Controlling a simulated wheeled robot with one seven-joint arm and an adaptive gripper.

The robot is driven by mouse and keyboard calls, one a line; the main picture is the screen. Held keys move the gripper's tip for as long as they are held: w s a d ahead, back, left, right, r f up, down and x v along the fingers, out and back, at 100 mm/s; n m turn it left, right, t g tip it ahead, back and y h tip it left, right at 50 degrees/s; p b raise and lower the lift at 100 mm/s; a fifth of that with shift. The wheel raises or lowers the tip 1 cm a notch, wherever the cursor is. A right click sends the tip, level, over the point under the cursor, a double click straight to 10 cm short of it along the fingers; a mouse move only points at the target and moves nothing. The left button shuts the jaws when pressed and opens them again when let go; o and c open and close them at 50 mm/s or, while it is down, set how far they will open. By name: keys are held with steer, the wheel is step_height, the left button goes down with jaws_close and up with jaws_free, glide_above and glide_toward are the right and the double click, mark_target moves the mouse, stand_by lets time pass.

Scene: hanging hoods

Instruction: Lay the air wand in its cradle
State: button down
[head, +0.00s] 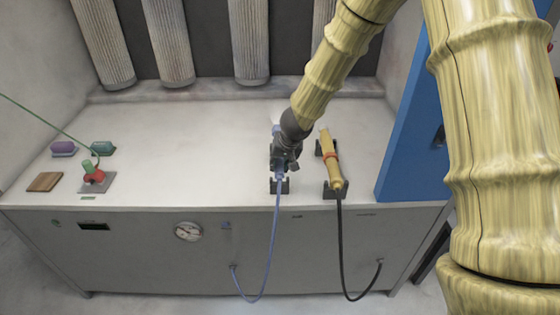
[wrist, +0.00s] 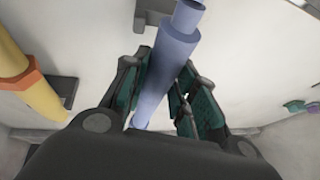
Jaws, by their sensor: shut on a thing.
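A blue wand (wrist: 174,52), taken here as the air wand, is between the teal-padded fingers of my gripper (wrist: 172,90). In the head view my gripper (head: 284,158) is over the bench, right of centre, and hides most of the wand. The wand's lower end (head: 280,171) shows with a blue hose (head: 276,230) hanging from it. A dark cradle bracket (head: 279,186) stands at the wand's lower end. Another dark bracket (wrist: 153,11) shows beside the wand's far end in the wrist view. I cannot tell whether the wand touches the brackets.
A blue panel (head: 405,125) stands farther right. A red-and-green object (head: 93,175) and small blocks are at left. The bench middle (head: 190,150) is clear.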

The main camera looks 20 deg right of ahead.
steer(key=shift+w+d+p, duration=0.25)
steer(key=shift+w+p, duration=0.35)
steer(key=shift+w, duration=0.25)
steer(key=shift+w+f, duration=0.2)
steer(key=shift+f, duration=0.2)
steer(key=shift+d+f+b, duration=0.1)
steer(key=shift+f+b, duration=0.8)
steer(key=shift+f, duration=0.35)
steer(key=c, duration=1.1)
jaws_free()
steer(key=shift+c, duration=0.2)
steer(key=shift+f, duration=0.1)
